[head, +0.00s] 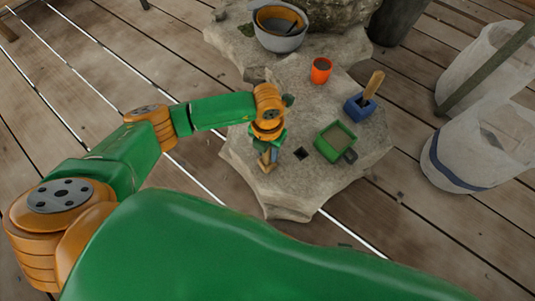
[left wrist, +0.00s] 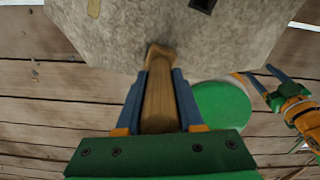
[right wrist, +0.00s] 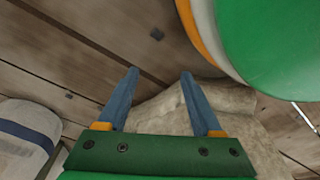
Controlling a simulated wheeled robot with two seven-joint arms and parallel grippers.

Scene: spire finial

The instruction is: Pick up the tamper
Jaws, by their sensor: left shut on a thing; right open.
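My left gripper (head: 268,155) is shut on a wooden bar with a flared end, which looks like the tamper (head: 266,168). In the left wrist view the tamper (left wrist: 159,100) lies between the two blue fingers (left wrist: 160,98), its flared end past their tips, over the stone's edge. Whether it touches the stone, I cannot tell. In the head view the arm hides most of it. My right gripper (right wrist: 158,75) is open and empty in the right wrist view. It is not made out in the head view.
The stone slab (head: 300,195) carries a green box (head: 335,140), a blue block (head: 358,108) with a wooden handle (head: 374,84), an orange cup (head: 321,70) and a grey bowl (head: 279,42). A square hole (head: 301,153) is near the gripper. White bags (head: 465,150) stand right.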

